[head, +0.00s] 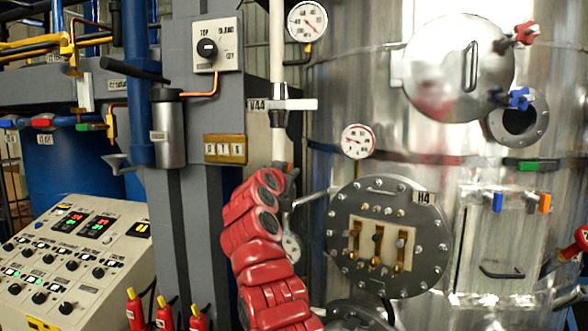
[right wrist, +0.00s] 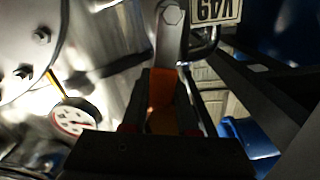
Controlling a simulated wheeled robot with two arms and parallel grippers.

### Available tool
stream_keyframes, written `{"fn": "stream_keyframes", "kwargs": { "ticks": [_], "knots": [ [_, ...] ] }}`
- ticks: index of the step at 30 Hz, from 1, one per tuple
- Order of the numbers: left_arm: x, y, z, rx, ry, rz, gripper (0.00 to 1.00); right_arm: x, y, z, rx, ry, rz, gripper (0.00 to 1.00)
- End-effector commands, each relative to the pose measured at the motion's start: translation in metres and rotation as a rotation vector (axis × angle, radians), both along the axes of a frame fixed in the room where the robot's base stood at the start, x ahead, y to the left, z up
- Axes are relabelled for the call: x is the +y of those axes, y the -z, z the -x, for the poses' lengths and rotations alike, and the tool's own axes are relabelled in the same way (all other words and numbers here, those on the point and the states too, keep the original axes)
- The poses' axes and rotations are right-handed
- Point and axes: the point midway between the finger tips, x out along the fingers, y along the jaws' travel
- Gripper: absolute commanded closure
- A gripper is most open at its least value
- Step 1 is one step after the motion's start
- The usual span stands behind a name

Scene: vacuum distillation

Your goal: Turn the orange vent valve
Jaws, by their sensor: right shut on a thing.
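The orange vent valve handle (right wrist: 161,90) shows in the right wrist view, below a metal valve body with a bolt and beside a tag reading V49. My right gripper (right wrist: 164,82) is shut on this handle, with one dark finger on each side. In the head view my red right arm reaches up the middle to a pipe, and its own links hide most of the gripper and the handle. My left gripper is in neither view.
A steel vessel with a bolted flange (head: 345,240) stands right of my arm. Dial gauges (head: 358,141) sit close by. A grey column with a switch box (head: 215,45) stands left, and a control panel (head: 75,255) is at lower left.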

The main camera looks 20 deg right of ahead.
Motion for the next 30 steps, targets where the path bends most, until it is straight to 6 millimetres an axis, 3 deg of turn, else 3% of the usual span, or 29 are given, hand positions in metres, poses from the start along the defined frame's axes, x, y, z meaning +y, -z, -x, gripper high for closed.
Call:
{"fn": "stream_keyframes", "kwargs": {
  "ticks": [9, 25, 26, 30],
  "knots": [
    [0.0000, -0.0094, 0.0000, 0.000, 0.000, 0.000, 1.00, 0.0070, -0.0015, -0.0046, 0.064, -0.001, 0.094, 1.00],
    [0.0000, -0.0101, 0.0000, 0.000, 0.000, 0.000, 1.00, 0.0083, -0.0009, -0.0055, 0.077, -0.001, 0.112, 1.00],
    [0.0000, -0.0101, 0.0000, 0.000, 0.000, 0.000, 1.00, 0.0084, -0.0006, -0.0055, 0.077, -0.001, 0.112, 0.69],
    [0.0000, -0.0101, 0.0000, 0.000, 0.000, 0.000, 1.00, 0.0082, -0.0009, -0.0054, 0.076, -0.001, 0.111, 0.44]
  ]
}}
